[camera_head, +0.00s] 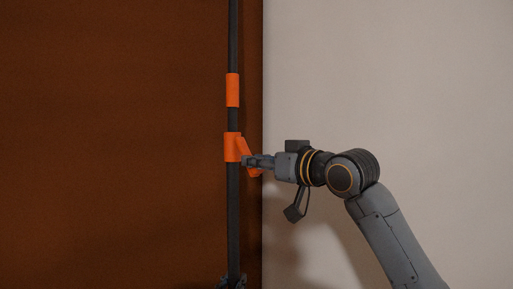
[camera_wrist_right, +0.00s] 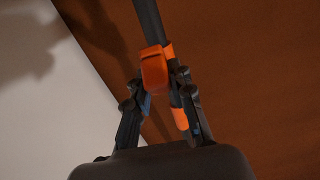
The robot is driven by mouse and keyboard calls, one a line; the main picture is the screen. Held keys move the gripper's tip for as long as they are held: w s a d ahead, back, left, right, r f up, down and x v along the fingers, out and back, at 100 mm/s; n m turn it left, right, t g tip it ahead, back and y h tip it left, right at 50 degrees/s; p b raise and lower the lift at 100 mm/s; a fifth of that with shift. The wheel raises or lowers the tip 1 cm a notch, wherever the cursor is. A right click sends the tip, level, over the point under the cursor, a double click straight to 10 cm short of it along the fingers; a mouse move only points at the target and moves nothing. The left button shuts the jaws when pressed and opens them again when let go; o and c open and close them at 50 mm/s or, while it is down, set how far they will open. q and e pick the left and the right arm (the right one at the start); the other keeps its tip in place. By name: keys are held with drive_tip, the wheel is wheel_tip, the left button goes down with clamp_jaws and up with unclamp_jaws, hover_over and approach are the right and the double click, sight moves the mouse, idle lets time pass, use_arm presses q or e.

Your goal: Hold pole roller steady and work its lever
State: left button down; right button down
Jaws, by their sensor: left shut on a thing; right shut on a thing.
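The pole roller's dark pole (camera_head: 233,210) stands upright in the head view, with its top and bottom cut off by the frame. It has an upper orange collar (camera_head: 232,90) and a lower orange collar (camera_head: 232,147). An orange lever (camera_head: 245,150) slants down and right from the lower collar. My right gripper (camera_head: 256,162) is shut on the lever from the right. In the right wrist view the orange lever (camera_wrist_right: 154,68) sits between the fingertips of my right gripper (camera_wrist_right: 160,85), with the pole (camera_wrist_right: 148,22) behind. My left gripper (camera_head: 232,283) is shut on the pole at the bottom edge, mostly cut off.
A brown panel (camera_head: 110,140) fills the left behind the pole, and a pale wall (camera_head: 420,70) fills the right. The space left of the pole looks clear. My right arm takes up the lower right.

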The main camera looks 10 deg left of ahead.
drive_tip(key=shift+w+a+f, duration=0.2)
drive_tip(key=shift+a+f, duration=0.05)
drive_tip(key=shift+f, duration=0.3)
drive_tip(key=shift+w+a+f, duration=0.45)
drive_tip(key=shift+a+f, duration=0.05)
drive_tip(key=shift+a, duration=0.1)
drive_tip(key=shift+c, duration=1.4)
unclamp_jaws()
drive_tip(key=shift+r, duration=0.1)
drive_tip(key=shift+s+r, duration=0.1)
drive_tip(key=v, duration=0.8)
